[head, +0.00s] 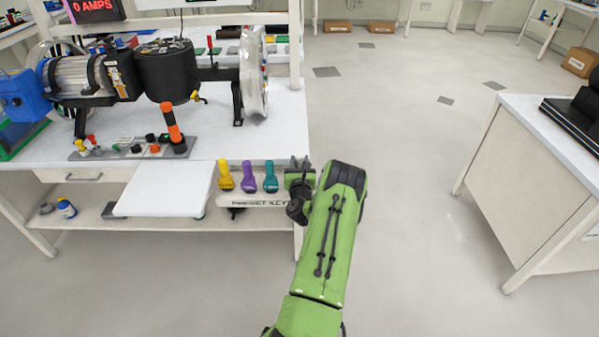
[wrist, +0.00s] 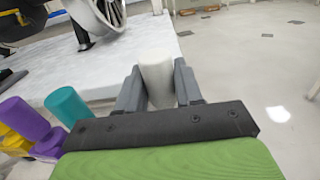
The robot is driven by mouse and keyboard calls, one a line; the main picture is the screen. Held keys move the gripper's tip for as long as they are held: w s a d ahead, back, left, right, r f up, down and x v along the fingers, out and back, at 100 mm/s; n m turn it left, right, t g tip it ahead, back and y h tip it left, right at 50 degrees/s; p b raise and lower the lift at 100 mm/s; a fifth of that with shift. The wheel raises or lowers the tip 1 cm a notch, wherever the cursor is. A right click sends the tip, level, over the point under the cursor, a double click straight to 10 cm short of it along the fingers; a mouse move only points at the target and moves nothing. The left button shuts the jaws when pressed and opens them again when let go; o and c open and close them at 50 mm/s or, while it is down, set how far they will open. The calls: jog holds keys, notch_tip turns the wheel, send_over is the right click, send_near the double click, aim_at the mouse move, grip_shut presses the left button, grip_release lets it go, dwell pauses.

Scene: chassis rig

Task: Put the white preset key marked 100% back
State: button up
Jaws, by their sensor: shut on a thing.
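My gripper (head: 299,163) is at the right end of the preset key rack (head: 238,204), just right of the teal key (head: 270,178). In the wrist view its two fingers (wrist: 158,88) are shut on the white key (wrist: 155,66), which stands up between them. The 100% mark does not show, and the key's lower part is hidden. I cannot tell whether the key touches the rack. The purple key (head: 248,177) and the yellow key (head: 225,176) stand upright in the rack, left of the teal one.
The white bench (head: 281,132) behind the rack carries a motor rig with a large wheel (head: 254,72) and a panel with an orange-topped lever (head: 172,125). A white board (head: 165,190) juts out left of the rack. Another table (head: 520,122) stands right, with clear floor between.

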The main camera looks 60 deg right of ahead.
jog(key=shift+f, duration=0.7)
jog(key=shift+r, duration=0.15)
jog(key=o, duration=0.6)
jog(key=shift+f, duration=0.2)
jog(key=shift+c, duration=0.2)
jog(key=o, duration=0.4)
